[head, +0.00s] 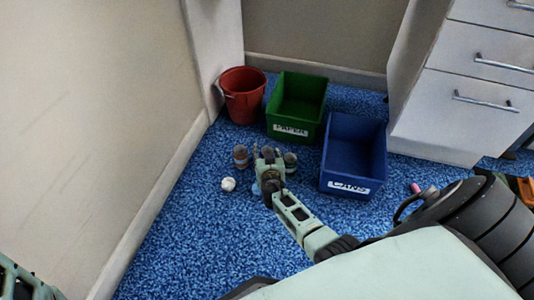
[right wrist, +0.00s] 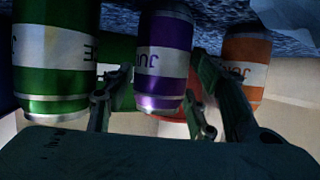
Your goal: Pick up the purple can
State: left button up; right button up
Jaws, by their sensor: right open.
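The purple can (right wrist: 164,60) has a white label band and silver rim; it hangs inverted in the right wrist view, between the fingers of my right gripper (right wrist: 152,108). The fingers are open, one on each side of the can, with no clear grip on it. In the head view my right gripper (head: 268,163) is down among a small row of cans on the blue carpet and hides most of the middle one. My left gripper is out of view; only part of my left arm shows at the lower left.
A green can (right wrist: 52,60) and an orange can (right wrist: 247,62) flank the purple one closely. A white crumpled ball (head: 228,184) lies nearby. Behind stand a red bucket (head: 243,95), green paper bin (head: 291,130) and blue cans bin (head: 345,184). Open carpet lies lower left.

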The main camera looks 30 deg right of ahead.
jog(key=shift+s+r, duration=0.1)
jog(key=c, duration=0.6)
jog(key=shift+r, duration=0.1)
